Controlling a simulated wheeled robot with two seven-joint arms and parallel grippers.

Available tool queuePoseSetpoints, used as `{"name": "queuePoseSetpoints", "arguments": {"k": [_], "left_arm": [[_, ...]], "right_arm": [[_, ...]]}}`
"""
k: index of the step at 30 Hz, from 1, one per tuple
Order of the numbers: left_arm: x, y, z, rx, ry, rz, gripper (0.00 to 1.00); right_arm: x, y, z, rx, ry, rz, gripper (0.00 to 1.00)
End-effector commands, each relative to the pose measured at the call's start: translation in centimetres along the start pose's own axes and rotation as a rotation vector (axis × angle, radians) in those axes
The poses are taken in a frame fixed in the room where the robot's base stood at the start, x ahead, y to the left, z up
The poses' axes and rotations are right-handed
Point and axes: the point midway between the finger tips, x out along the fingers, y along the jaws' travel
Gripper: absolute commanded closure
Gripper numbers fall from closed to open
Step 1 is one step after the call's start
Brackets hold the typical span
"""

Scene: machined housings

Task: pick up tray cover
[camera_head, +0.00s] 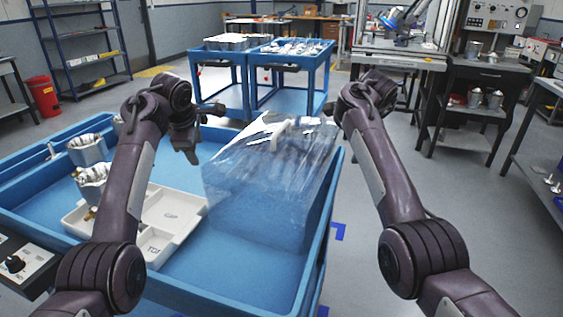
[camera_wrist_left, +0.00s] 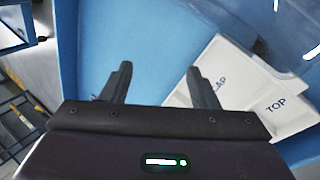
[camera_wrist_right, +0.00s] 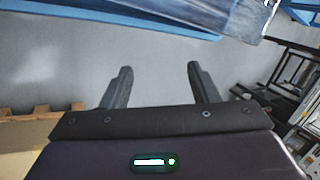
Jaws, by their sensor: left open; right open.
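The tray cover (camera_head: 268,175) is a clear, glossy box-shaped cover with a white handle (camera_head: 285,131) on top. It stands on the right part of the blue cart, to the right of the white tray (camera_head: 187,221). My left gripper (camera_head: 205,132) is open and empty to the left of the cover, apart from it; its fingers also show in the left wrist view (camera_wrist_left: 158,74). My right gripper (camera_wrist_right: 159,72) is open and empty, over grey floor beyond the cart edge. In the head view it is mostly hidden behind its own arm. The cover's edge shows in the right wrist view (camera_wrist_right: 225,18).
The blue cart (camera_head: 265,268) has a raised rim. Metal housings (camera_head: 88,150) stand at its left. Two more blue carts (camera_head: 290,55) with parts stand behind. A dark workbench (camera_head: 488,78) is at the right. Grey floor is free between them.

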Motion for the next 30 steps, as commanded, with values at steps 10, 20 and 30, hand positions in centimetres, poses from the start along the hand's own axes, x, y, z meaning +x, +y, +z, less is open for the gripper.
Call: {"name": "queuePoseSetpoints", "arguments": {"k": [10, 20, 30], "left_arm": [[6.4, 0.0, 0.1, 0.002, 0.0, -0.002, 0.45], [7.9, 0.1, 1.3, 0.002, 0.0, 0.002, 0.45], [7.9, 0.0, 1.5, 0.001, 0.0, 0.001, 0.45]], "right_arm": [[6.4, 0.0, -0.1, -0.001, 0.002, 0.003, 0.45], [8.0, -0.1, 1.3, -0.001, 0.0, -0.001, 0.45], [7.9, 0.0, 1.5, 0.0, 0.0, -0.001, 0.45]]}}
